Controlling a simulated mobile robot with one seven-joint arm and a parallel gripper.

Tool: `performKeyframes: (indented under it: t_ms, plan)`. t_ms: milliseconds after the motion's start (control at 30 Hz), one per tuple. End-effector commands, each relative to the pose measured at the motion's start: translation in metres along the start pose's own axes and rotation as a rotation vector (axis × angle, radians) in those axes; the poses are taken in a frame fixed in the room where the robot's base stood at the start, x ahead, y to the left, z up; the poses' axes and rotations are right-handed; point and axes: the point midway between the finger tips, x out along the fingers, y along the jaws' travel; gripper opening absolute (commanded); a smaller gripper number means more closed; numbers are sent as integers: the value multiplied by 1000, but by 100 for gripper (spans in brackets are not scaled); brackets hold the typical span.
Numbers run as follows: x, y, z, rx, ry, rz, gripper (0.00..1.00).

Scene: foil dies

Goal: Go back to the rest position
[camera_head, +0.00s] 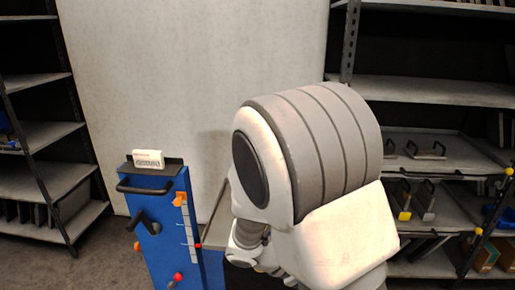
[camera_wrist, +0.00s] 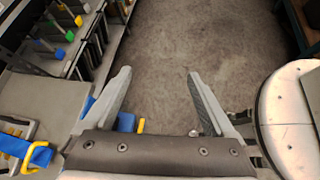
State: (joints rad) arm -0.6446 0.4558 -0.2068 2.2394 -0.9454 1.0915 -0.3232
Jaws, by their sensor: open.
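My gripper (camera_wrist: 160,95) is open in the wrist view, its two grey fingers spread wide. Nothing is between the fingers, and bare dark floor shows beyond them. In the head view my white and grey arm fills the middle right and hides the gripper. My arm also covers part of the shelving and part of the area beside the blue cabinet.
A blue cabinet (camera_head: 159,222) with black handles stands left of my arm, a white box (camera_head: 148,159) on top. Shelving stands at the far left (camera_head: 45,136) and the right (camera_head: 430,91). The wrist view shows a shelf with coloured-tipped items (camera_wrist: 60,53) and open floor (camera_wrist: 190,40).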

Motion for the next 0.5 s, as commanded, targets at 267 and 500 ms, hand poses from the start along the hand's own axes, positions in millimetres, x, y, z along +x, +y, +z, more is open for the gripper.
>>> performKeyframes:
  t_ms: [267, 500]
  plan:
    - [-28, -29, 57, 418, 251, -184, 89]
    - [-59, -50, 96, 766, 457, -314, 89]
